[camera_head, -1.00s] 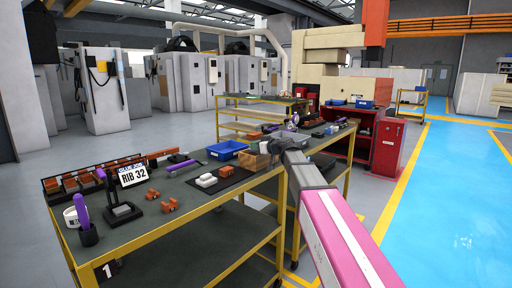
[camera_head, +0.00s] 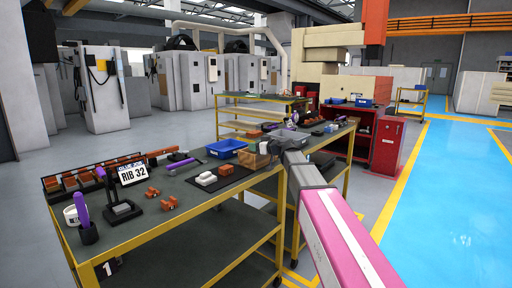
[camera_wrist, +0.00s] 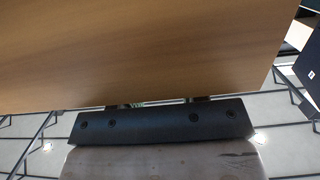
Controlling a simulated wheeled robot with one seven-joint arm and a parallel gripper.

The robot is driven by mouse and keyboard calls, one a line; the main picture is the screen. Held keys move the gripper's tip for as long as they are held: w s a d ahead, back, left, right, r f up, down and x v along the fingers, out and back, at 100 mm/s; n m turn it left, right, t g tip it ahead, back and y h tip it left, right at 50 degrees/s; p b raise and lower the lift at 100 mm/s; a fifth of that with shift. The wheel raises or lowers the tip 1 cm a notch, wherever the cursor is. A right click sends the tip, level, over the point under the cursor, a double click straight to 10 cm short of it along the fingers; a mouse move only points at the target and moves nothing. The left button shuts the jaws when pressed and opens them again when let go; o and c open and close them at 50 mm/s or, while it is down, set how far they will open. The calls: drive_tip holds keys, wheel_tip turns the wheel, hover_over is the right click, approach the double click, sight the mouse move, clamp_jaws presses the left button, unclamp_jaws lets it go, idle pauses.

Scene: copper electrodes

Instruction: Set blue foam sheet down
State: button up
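I cannot make out a blue foam sheet in either view. A brown, wood-grained object (camera_wrist: 150,50) fills the upper part of the wrist view, very close to the camera. My gripper (camera_wrist: 160,103) shows as a dark bar below it, with two short finger stubs running up to its edge. The fingertips are hidden, so I cannot tell whether they hold it. In the head view, my arm reaches over the right part of the workbench (camera_head: 180,230). A small brown box (camera_head: 254,160) lies just left of the arm's end.
A blue bin (camera_head: 226,147) stands left of the brown box. White blocks (camera_head: 206,179) on a dark mat, copper-coloured pieces (camera_head: 152,194), a RIB 32 sign (camera_head: 133,174) and a purple-handled tool (camera_head: 82,210) stand nearer. The bench's front strip is fairly clear.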

drive_tip(key=shift+a+f, duration=0.1)
drive_tip(key=shift+r, duration=0.35)
drive_tip(key=v, duration=1.2)
drive_tip(key=shift+r, duration=0.25)
drive_tip(key=s+d+f+m+g+h, duration=0.2)
drive_tip(key=s+f, duration=0.2)
drive_tip(key=f, duration=0.5)
drive_tip(key=s+d+f+m+g+h, duration=0.1)
drive_tip(key=s+f+m+g+h, duration=0.2)
drive_tip(key=f, duration=0.6)
drive_tip(key=s+d+f+g+h, duration=0.1)
drive_tip(key=s+d+f+h, duration=0.1)
drive_tip(key=s+f, duration=0.5)
drive_tip(key=s+d+f+m+g+h, duration=0.2)
drive_tip(key=s+d+f+h, duration=0.1)
drive_tip(key=s+f, duration=0.3)
drive_tip(key=s+d+f+m+g+h, duration=0.2)
drive_tip(key=s+d+f, duration=0.4)
drive_tip(key=f, duration=0.4)
drive_tip(key=shift+s+m+h, duration=0.35)
drive_tip(key=shift+m+h, duration=0.15)
drive_tip(key=shift+m, duration=0.2)
